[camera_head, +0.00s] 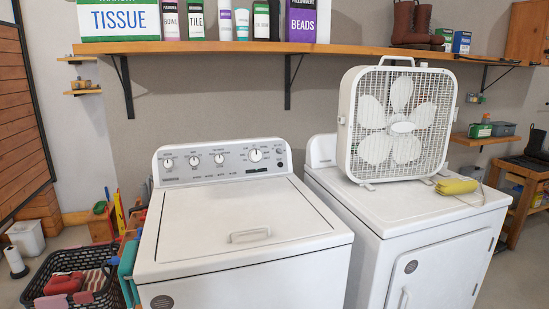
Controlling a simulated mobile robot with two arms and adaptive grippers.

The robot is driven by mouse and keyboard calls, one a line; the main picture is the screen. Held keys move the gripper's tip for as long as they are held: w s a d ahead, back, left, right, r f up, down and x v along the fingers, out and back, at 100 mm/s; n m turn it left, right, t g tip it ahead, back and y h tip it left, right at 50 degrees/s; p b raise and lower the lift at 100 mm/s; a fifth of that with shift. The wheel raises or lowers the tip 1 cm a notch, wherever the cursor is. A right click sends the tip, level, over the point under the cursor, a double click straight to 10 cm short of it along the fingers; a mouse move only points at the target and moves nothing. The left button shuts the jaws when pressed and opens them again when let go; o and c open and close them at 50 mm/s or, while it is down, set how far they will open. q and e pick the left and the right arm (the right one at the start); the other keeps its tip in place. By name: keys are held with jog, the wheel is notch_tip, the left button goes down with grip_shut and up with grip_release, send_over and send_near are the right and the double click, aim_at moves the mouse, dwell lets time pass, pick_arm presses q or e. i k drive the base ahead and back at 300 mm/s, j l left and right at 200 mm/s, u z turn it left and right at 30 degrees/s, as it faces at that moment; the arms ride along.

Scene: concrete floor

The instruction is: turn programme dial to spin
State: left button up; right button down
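A white top-loading washer (184,236) stands in the middle with its lid shut. Its control panel (222,161) rises at the back and carries several round knobs. The largest knob, at the right of the panel, looks like the programme dial (255,155). Three smaller knobs sit to its left, the rightmost of them at mid-panel (219,159). The dial's markings are too small to read, so I cannot tell where it points. Neither of my grippers is in view.
A wooden shelf (350,50) with boxes and bottles runs above the washer. A dark laundry basket (72,272) is at the lower left. The washer lid is clear.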

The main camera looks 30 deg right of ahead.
aim_at(255, 156)
jog(key=z, duration=0.95)
jog(key=i+l, duration=0.15)
